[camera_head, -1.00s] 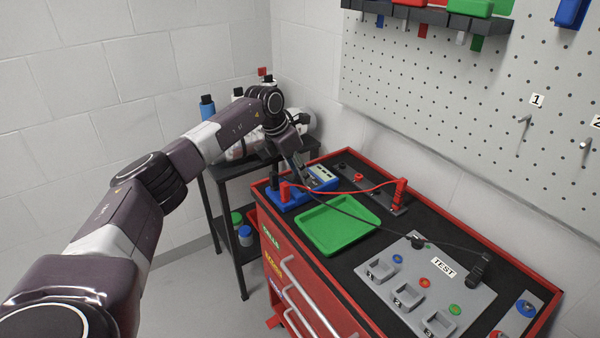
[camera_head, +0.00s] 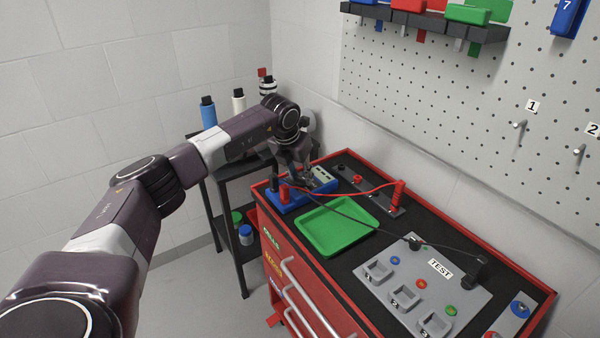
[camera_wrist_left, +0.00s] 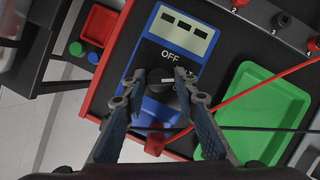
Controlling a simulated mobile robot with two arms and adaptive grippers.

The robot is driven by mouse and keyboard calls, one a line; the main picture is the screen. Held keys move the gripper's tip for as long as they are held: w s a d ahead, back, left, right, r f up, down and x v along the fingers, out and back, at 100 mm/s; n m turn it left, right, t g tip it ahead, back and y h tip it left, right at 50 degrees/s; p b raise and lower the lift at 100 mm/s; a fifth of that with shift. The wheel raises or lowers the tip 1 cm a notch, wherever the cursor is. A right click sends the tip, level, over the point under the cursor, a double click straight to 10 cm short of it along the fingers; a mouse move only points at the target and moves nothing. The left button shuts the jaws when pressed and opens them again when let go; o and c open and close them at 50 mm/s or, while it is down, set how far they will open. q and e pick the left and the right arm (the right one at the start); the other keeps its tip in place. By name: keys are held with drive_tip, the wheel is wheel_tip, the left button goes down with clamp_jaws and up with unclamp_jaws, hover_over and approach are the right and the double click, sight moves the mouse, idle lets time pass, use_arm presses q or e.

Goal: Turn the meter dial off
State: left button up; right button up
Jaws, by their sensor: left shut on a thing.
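The blue meter (camera_head: 290,205) sits at the far left corner of the red tool cabinet. In the left wrist view the meter (camera_wrist_left: 187,52) shows three dark windows and the word OFF above its dial (camera_wrist_left: 161,83). My left gripper (camera_wrist_left: 159,78) points down over the meter, its two fingertips on either side of the dial and closed on it. The fingers partly hide the dial, and I cannot tell where it points. In the head view my left gripper (camera_head: 299,180) covers part of the meter. My right gripper is not in view.
A green tray (camera_head: 337,227) lies beside the meter. A red cable (camera_head: 360,192) and a black cable (camera_head: 355,215) run from the meter across the cabinet top. A grey TEST board (camera_head: 425,285) is at right. Bottles (camera_head: 208,112) stand on a dark side table behind my arm.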

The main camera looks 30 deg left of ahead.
use_arm(q)
drive_tip(key=n+y, duration=0.1)
drive_tip(key=n, duration=0.1)
drive_tip(key=shift+w+d+n, duration=0.1)
drive_tip(key=shift+d+n, duration=0.05)
drive_tip(key=shift+n, duration=0.25)
drive_tip(key=n+y, duration=0.1)
drive_tip(key=n, duration=0.1)
drive_tip(key=shift+n+g+b, duration=0.3)
drive_tip(key=shift+n+b, duration=0.05)
drive_tip(key=shift+n, duration=0.05)
drive_tip(key=n, duration=0.2)
drive_tip(key=n+g+y+b, duration=0.1)
drive_tip(key=n, duration=0.1)
drive_tip(key=shift+w+d+n+y, duration=0.1)
drive_tip(key=shift+w+n+y, duration=0.1)
drive_tip(key=shift+n+y, duration=0.15)
drive_tip(key=shift+n+g+b, duration=0.45)
drive_tip(key=shift+n+g, duration=0.05)
drive_tip(key=shift+n, duration=0.45)
drive_tip(key=o, duration=1.2)
drive_tip(key=shift+r, duration=0.1)
drive_tip(key=shift+c, duration=0.2)
